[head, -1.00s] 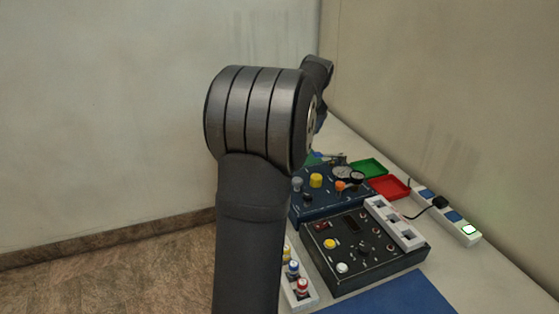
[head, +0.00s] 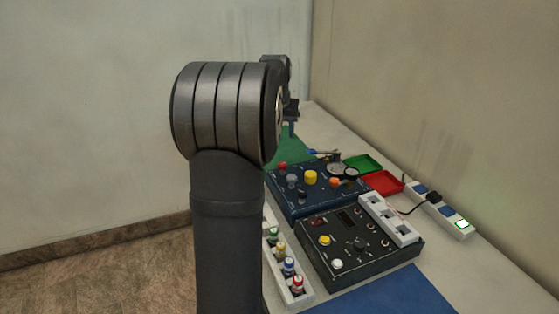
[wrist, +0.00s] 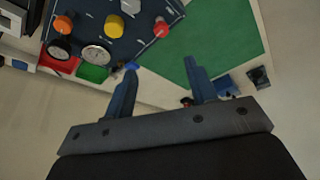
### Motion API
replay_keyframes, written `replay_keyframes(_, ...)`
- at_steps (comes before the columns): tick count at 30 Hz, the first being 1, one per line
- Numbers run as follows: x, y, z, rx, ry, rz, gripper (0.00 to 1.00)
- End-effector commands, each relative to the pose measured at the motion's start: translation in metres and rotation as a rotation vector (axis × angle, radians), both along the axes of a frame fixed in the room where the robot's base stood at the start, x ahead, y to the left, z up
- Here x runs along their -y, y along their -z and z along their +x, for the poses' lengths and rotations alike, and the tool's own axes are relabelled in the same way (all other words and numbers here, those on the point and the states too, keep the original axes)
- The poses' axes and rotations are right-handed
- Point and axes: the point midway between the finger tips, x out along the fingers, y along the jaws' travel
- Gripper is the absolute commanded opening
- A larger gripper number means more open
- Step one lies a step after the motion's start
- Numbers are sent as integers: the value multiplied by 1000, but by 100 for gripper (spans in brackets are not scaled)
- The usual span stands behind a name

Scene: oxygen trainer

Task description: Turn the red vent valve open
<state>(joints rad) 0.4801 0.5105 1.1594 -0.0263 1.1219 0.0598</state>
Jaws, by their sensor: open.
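The red valve knob (head: 283,165) stands at the far left corner of the dark blue panel (head: 318,207). In the wrist view the red knob (wrist: 160,28) is at the top, at the panel's edge, beside the green mat. My gripper (head: 291,128) hangs beyond the panel in the head view, partly hidden behind my arm. In the wrist view my gripper (wrist: 160,66) is open, its two fingers apart with nothing between them. The red knob is ahead of the fingertips and not touched by them.
The panel also bears a yellow knob (head: 311,178), an orange knob (head: 335,183) and gauges (wrist: 97,54). A green mat (wrist: 222,45) lies beside it. Green (head: 364,163) and red (head: 386,182) trays stand right. A black panel (head: 345,268) is nearer.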

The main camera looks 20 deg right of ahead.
Motion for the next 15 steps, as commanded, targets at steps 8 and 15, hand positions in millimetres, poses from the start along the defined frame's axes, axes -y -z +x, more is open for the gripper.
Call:
replay_keyframes(8,-16,0,9,32,229,-21,52)
replay_keyframes(15,-11,17,14,34,255,-22,52)
